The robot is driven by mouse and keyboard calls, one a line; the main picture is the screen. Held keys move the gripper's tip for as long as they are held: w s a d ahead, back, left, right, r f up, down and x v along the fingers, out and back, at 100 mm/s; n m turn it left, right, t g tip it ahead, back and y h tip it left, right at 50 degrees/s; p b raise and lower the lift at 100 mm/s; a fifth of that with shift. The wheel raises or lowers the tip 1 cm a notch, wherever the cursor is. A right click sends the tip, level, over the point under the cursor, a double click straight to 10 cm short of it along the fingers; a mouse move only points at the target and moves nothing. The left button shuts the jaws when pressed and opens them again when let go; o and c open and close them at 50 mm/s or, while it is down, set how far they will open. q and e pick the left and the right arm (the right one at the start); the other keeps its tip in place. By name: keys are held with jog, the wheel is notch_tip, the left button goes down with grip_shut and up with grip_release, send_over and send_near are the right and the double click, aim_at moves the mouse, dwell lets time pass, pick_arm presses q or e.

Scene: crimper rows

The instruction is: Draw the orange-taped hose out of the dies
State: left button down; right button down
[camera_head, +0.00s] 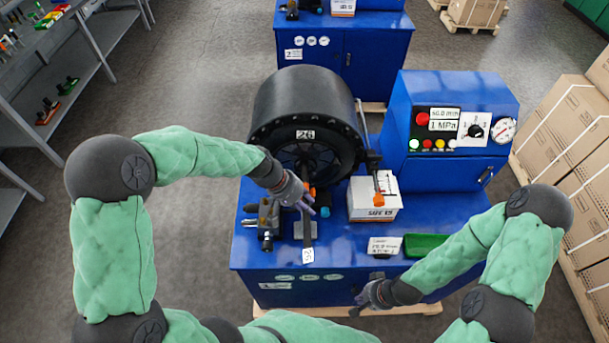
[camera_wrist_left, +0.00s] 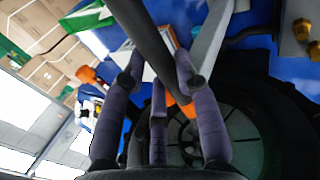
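The dark hose (camera_head: 307,236) hangs down in front of the crimper (camera_head: 305,95) from its die opening, with a white tag (camera_head: 308,256) low on it. Its orange tape (camera_head: 312,191) shows just in front of the dies. In the left wrist view the hose (camera_wrist_left: 158,45) runs between the purple fingers, with orange tape (camera_wrist_left: 186,107) behind them. My left gripper (camera_head: 308,203) is at the hose by the die opening; whether its fingers press on the hose is unclear. My right gripper (camera_head: 362,303) is low at the bench front, away from the hose; its fingers are too small to read.
A white box (camera_head: 376,198) and a green tray (camera_head: 425,245) stand on the blue bench (camera_head: 465,212) right of the crimper. The control cabinet (camera_head: 455,105) rises behind. A metal fixture (camera_head: 268,222) stands left of the hose. Cartons (camera_head: 560,125) line the right side.

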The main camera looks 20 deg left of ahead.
aim_at(305, 226)
pick_arm(q)
jog(key=shift+r+p, duration=0.35)
jog(key=shift+r, duration=0.2)
dwell(0.5)
jog(key=shift+s+d, duration=0.3)
jog(key=shift+s, duration=0.75)
jog(key=shift+s+d, duration=0.3)
jog(key=shift+s, duration=0.7)
jog(key=shift+s+d, duration=0.3)
jog(key=shift+s, duration=0.75)
jog(key=shift+r+p, duration=2.55)
jog(key=shift+r, duration=1)
